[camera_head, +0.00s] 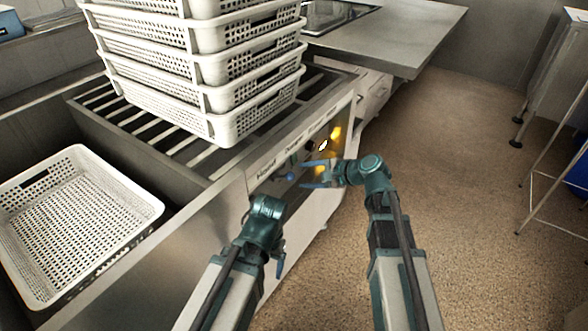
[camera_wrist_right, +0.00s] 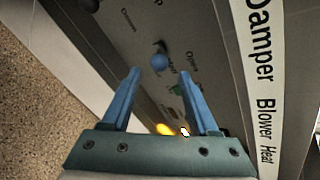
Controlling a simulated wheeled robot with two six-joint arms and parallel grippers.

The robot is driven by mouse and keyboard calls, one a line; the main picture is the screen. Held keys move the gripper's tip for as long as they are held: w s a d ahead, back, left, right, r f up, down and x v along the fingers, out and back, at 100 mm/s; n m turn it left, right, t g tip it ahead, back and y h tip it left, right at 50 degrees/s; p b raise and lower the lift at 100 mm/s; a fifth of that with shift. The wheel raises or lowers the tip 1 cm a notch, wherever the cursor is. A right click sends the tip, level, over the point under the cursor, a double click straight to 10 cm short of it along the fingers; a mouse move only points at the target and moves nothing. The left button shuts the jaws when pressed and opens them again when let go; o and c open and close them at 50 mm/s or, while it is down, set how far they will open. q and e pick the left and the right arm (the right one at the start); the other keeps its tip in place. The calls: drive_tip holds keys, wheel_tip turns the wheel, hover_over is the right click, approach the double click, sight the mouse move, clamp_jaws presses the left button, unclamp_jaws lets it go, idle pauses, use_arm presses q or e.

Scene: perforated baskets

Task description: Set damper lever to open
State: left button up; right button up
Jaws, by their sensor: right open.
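The damper lever shows in the right wrist view as a blue ball knob (camera_wrist_right: 160,62) on a short dark stem on the grey control panel (camera_wrist_right: 200,20). In the head view the blue knob (camera_head: 290,177) sits just left of my right gripper (camera_head: 308,174). That gripper is open, with its fingers pointing at the panel and the knob ahead of the gap, apparently untouched. My left gripper (camera_head: 281,266) is low in front of the machine; its jaws are mostly hidden by its wrist.
A white label strip (camera_wrist_right: 262,70) reads Damper, Blower, Heat. Yellow lights (camera_head: 322,169) glow on the panel. Stacked white perforated baskets (camera_head: 205,70) stand on the slatted machine top; another basket (camera_head: 75,215) lies at left.

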drive_tip(key=shift+p+v, duration=0.7)
drive_tip(key=shift+v, duration=1.4)
drive_tip(key=s+a+r+n+g+h+p, duration=0.3)
drive_tip(key=s+a+r+n+g+p, duration=0.25)
drive_tip(key=s+n+p, duration=0.55)
drive_tip(key=s+d+r+n+g+h+p, duration=0.1)
drive_tip(key=s+r+n+h+p, duration=0.5)
drive_tip(key=p, duration=0.9)
drive_tip(key=s+d+r+h, duration=0.1)
drive_tip(key=s+r+h, duration=0.1)
drive_tip(key=s+r, duration=0.1)
drive_tip(key=shift+s+d+r+n+g, duration=0.3)
drive_tip(key=shift+s+r+n+g, duration=0.1)
drive_tip(key=shift+s, duration=0.25)
